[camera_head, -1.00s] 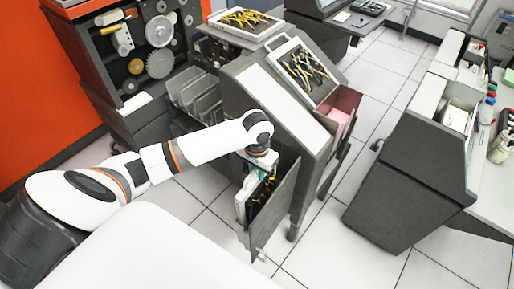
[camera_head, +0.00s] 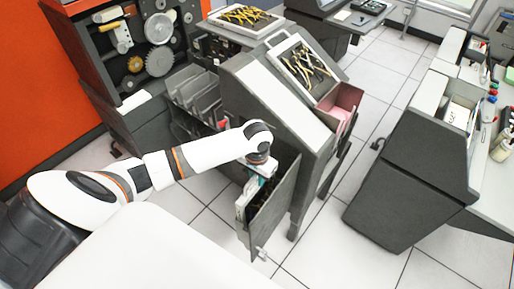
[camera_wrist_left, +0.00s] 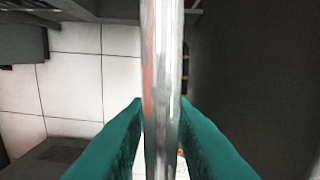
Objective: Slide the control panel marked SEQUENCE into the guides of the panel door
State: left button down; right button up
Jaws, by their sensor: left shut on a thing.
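My left gripper (camera_head: 255,180) is at the open panel door (camera_head: 275,210) of the grey machine, mostly hidden under its own wrist in the head view. It is shut on the control panel (camera_head: 242,205), a thin upright slab with a pale face, held by its top edge. In the left wrist view the teal fingers (camera_wrist_left: 161,108) clasp the panel's bright metal edge (camera_wrist_left: 162,60). The dark door (camera_wrist_left: 260,80) lies to its right, with a narrow gap between them. The SEQUENCE marking cannot be read, and the door's guides are hidden. My right gripper is not in view.
The grey machine (camera_head: 285,100) stands right behind the door, with a tray of wires (camera_head: 305,68) and a pink card bin (camera_head: 342,104). A rack of grey slots (camera_head: 193,88) is to the left.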

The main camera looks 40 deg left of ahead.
aim_at(257, 182)
pick_arm(q)
jog(key=shift+w+f, duration=0.1)
jog(key=shift+f, duration=0.2)
dwell(0.4)
jog(key=shift+f+b, duration=0.55)
jog(key=shift+f, duration=0.55)
jog(key=c, duration=1.2)
grip_release()
jog(key=shift+o, duration=0.2)
jog(key=shift+s+f, duration=0.2)
jog(key=shift+s, duration=0.05)
notch_tip(257, 182, up, 12)
jog(key=shift+w+r+b, duration=0.1)
jog(key=shift+r+b, duration=0.1)
jog(key=shift+b, duration=0.65)
